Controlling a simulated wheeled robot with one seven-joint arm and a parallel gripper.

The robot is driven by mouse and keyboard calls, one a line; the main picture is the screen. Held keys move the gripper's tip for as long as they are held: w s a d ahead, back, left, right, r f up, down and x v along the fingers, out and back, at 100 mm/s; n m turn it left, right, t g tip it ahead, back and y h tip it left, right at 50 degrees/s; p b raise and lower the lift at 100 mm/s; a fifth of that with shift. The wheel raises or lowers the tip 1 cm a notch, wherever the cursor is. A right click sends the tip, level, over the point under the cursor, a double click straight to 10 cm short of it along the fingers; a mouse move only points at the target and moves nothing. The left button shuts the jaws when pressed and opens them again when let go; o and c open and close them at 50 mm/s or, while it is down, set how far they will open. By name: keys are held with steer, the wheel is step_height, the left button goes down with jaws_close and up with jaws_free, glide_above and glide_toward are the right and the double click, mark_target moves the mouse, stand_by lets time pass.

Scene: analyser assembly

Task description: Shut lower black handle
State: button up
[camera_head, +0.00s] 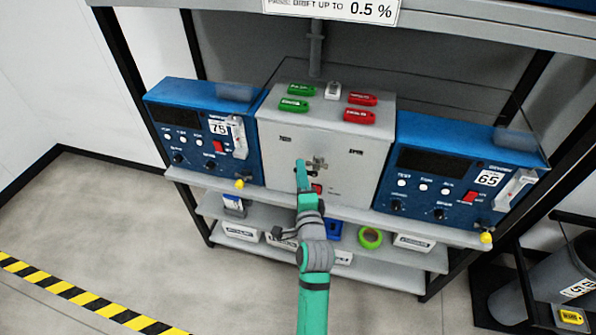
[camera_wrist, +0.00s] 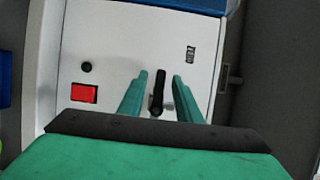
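The lower black handle (camera_wrist: 157,92) is on the front panel of the grey analyser box (camera_head: 330,128). In the wrist view it shows as a slim black lever between my two fingers, pointing up and slightly tilted. My gripper (camera_wrist: 160,88) is open, with one green finger on each side of the handle and a gap visible on both sides. In the head view my gripper (camera_head: 301,176) is in front of the box's lower front, and my arm hides part of that area. A red switch (camera_wrist: 84,93) and a black knob (camera_wrist: 86,67) are left of the handle in the wrist view.
Blue analyser units stand left (camera_head: 203,140) and right (camera_head: 455,175) of the grey box on the shelf. Green and red labelled blocks (camera_head: 362,99) lie on top of the box. A lower shelf (camera_head: 400,272) holds green tape (camera_head: 370,238) and small boxes. Floor is clear at left.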

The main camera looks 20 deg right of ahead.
steer(key=shift+w+d, duration=0.25)
steer(key=shift+w, duration=0.55)
